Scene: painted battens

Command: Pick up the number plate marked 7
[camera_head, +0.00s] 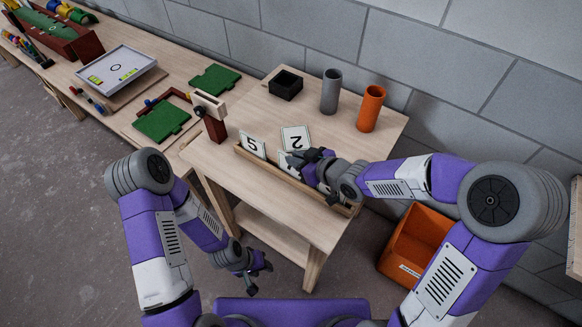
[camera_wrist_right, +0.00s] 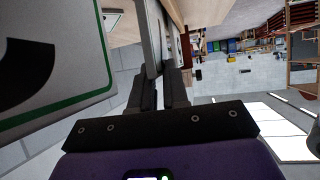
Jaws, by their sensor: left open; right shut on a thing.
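My right gripper (camera_head: 300,157) is shut on a thin pale plate (camera_wrist_right: 150,35), seen almost edge-on between the fingers in the right wrist view. Its number is not readable. The head view shows a partly hidden plate (camera_head: 286,163) at the fingers, by the wooden rack (camera_head: 268,171). A plate marked 5 (camera_head: 252,146) stands at the rack's left end. A plate marked 2 (camera_head: 296,136) is behind the rack. No 7 can be read. My left gripper (camera_head: 257,273) is open and empty, low in front of the table.
A black box (camera_head: 286,84), a grey cylinder (camera_head: 330,91) and an orange cylinder (camera_head: 370,108) stand at the table's back. A red-brown post (camera_head: 214,125) stands at its left edge. An orange bin (camera_head: 415,246) is below right.

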